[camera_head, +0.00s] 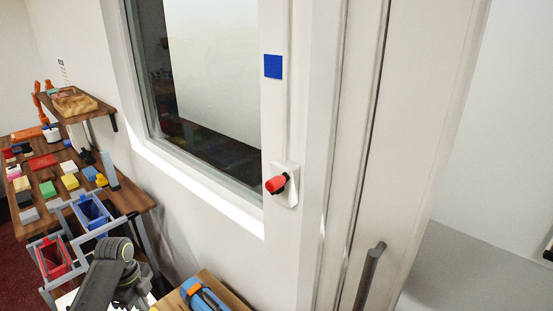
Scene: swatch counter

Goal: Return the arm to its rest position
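A grey link of one of my arms, with green rings, shows at the lower left beside a grey frame. I cannot tell which arm it belongs to. No gripper fingertips are visible, so neither gripper can be made out. The other arm is out of the picture.
A wooden counter (129,197) with several coloured blocks stands at the left, under a wooden shelf (98,109). A blue bin (92,211) and a red bin (52,258) hang in the grey frame. A red knob (276,184) sits on the wall. A door handle (369,278) is right.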

